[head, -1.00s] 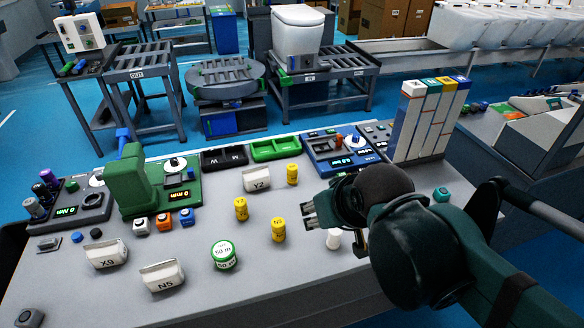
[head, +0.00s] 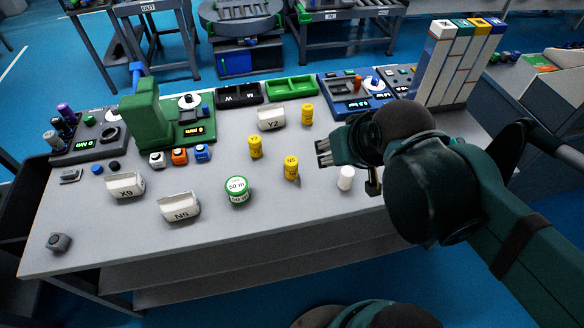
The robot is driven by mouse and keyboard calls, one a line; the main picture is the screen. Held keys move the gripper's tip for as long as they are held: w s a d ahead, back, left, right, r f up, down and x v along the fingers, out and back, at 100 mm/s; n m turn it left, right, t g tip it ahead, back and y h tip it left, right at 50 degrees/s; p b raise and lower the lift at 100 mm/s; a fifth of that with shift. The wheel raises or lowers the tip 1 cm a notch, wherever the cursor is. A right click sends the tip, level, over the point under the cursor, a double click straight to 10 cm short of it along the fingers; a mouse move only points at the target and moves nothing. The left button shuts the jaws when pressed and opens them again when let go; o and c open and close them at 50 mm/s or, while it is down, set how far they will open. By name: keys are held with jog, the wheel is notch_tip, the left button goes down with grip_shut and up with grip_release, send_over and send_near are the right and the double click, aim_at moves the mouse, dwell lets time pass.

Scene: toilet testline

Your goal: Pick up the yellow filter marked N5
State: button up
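The yellow filter that appears marked N5 (head: 291,168) stands upright on the grey bench, right of the middle. Two similar yellow filters stand nearby: one to its left (head: 255,148) and one farther back (head: 307,114). Their labels are too small to read surely. My gripper (head: 323,153) is above the bench, to the right of the N5 filter, with its fingers pointing left. Its fingertips look apart with nothing between them, and it does not touch the filter.
White bins marked X9 (head: 125,186), N5 (head: 180,208) and Y2 (head: 271,118) stand on the bench (head: 120,240). A green-white roll (head: 238,191) is front left of the filter. A white cylinder (head: 346,178) stands below my gripper. A green press (head: 150,112) stands left.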

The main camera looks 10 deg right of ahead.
jog(key=shift+o, duration=0.5)
jog(key=shift+w, duration=0.1)
dwell(0.3)
jog(key=n+g+p, duration=0.7)
jog(key=n+p, duration=0.1)
jog(key=n, duration=0.7)
send_over(290, 161)
jog(key=f, duration=1.3)
jog(key=shift+d, duration=0.25)
jog(key=shift+a+f+n, duration=0.25)
jog(key=shift+f+n, duration=0.25)
jog(key=shift+f, duration=0.3)
jog(key=shift+f, duration=0.1)
jog(key=shift+f, duration=1.2)
jog(key=shift+f, duration=0.1)
